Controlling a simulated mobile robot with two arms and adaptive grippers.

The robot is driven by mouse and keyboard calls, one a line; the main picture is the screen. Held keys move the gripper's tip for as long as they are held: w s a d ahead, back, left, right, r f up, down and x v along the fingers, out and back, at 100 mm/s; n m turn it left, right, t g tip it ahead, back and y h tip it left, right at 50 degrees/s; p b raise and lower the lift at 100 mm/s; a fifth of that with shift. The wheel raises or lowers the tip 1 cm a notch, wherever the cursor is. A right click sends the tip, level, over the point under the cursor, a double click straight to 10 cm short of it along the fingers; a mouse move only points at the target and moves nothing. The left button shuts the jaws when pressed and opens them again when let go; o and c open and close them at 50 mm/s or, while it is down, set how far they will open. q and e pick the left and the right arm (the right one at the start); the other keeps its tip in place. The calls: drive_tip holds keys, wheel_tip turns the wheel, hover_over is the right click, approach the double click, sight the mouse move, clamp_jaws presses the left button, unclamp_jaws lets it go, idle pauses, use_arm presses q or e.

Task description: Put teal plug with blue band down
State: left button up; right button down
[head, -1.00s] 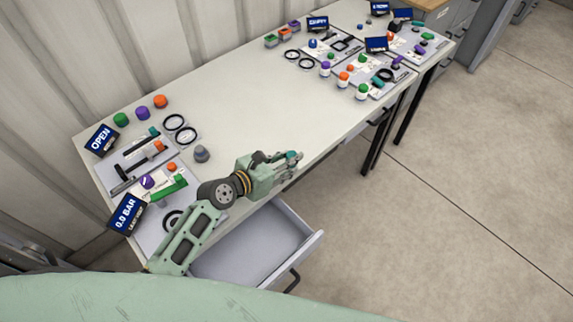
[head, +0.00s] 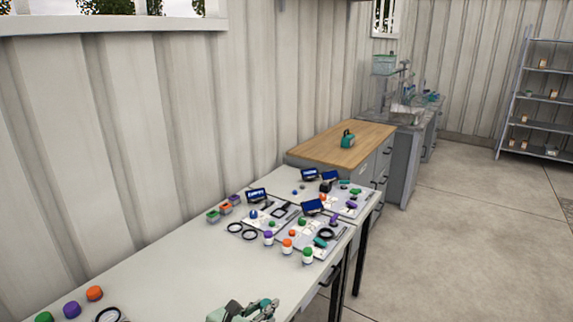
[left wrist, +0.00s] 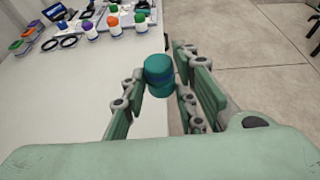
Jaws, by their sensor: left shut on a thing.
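The teal plug with a blue band (left wrist: 158,70) is between the fingers of my left gripper (left wrist: 160,88) in the left wrist view. The gripper is shut on it and holds it over or near the table's right edge; its height above the top cannot be told. In the head view my left gripper (head: 262,307) shows only at the bottom edge, and the plug cannot be made out clearly there. My right gripper is in neither view.
The white table (head: 165,275) has a bare stretch in its middle. Panels with small screens (head: 313,207), coloured caps and bottles (head: 287,245) and black rings (head: 243,231) crowd its far end. Beyond is a wooden-topped cabinet (head: 340,143). Open floor lies right.

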use_arm(q)
drive_tip(key=s+a+r, duration=0.4)
drive_tip(key=s+a, duration=0.1)
drive_tip(key=a, duration=0.3)
drive_tip(key=s+a+r+m+g+h, duration=0.2)
drive_tip(key=s+r, duration=0.2)
drive_tip(key=s, duration=0.3)
drive_tip(key=s+a+r+m+g+h+b, duration=0.1)
drive_tip(key=s+a+r+m, duration=0.1)
drive_tip(key=s+r, duration=0.3)
drive_tip(key=s, duration=0.2)
drive_tip(key=shift+s+r+m+g+h, duration=0.15)
drive_tip(key=shift+s+m+g+h, duration=0.15)
drive_tip(key=shift+g+h, duration=0.1)
drive_tip(key=shift+a, duration=0.15)
